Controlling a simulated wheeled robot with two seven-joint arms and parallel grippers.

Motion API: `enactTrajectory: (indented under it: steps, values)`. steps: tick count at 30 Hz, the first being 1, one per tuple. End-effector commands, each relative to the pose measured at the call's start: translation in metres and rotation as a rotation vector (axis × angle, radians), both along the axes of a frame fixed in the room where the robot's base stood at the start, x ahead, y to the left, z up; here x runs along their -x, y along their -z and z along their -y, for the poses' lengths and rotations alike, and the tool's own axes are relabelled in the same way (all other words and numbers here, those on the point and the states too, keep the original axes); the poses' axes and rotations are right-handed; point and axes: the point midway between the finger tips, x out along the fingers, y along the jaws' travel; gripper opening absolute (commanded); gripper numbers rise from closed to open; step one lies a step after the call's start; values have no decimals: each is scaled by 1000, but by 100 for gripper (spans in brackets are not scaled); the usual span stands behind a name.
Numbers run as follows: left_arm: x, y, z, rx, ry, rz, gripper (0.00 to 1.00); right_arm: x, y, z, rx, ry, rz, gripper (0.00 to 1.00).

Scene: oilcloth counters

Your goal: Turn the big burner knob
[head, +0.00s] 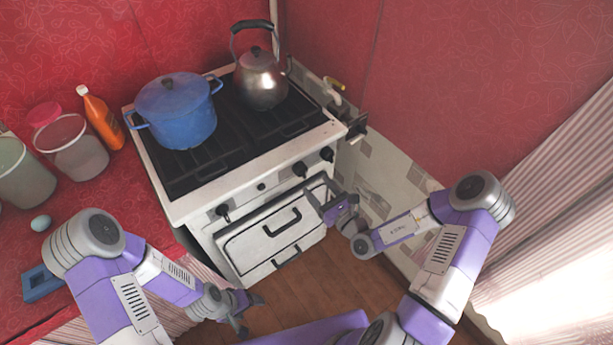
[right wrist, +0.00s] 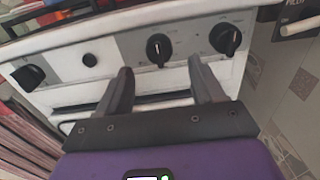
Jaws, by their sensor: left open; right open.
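The white stove (head: 255,158) has a front panel with several black knobs. A left knob (head: 222,212), a small round button (head: 261,187), a middle knob (head: 299,169) and a right knob (head: 327,154) sit in a row. I cannot tell from labels which is the big burner knob. In the right wrist view the middle knob (right wrist: 159,49) shows just beyond the gap between the fingertips, with the right knob (right wrist: 226,38) to its right. My right gripper (head: 322,195) is open and empty in front of the panel, below the knobs. My left gripper (head: 250,314) is open and empty, low before the stove.
A blue pot (head: 178,112) and a metal kettle (head: 261,80) stand on the stove top. The oven door handle (head: 282,222) is below the knobs. A red counter (head: 85,200) with containers and an orange bottle (head: 102,118) is at left. A wall closes off the right.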

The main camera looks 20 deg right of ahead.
Motion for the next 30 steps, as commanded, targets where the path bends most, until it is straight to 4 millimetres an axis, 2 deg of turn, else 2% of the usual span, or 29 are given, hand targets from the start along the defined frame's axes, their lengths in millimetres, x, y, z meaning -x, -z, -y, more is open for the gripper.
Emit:
enactTrajectory:
  steps: [6, 12, 23, 30]
  values:
    - [0, 12, 0, 0, 0, 0, 73, -33, 2, -14, -1, -6, 2, 67]
    - [0, 19, 0, 0, 0, 0, 73, -55, 1, -22, 0, -7, 1, 67]
    - [0, 19, 0, 0, 0, 0, 73, -60, 0, -24, 0, -7, -2, 67]
    - [0, 19, 0, 0, 0, 0, 73, -60, 0, -24, 0, -8, -2, 31]
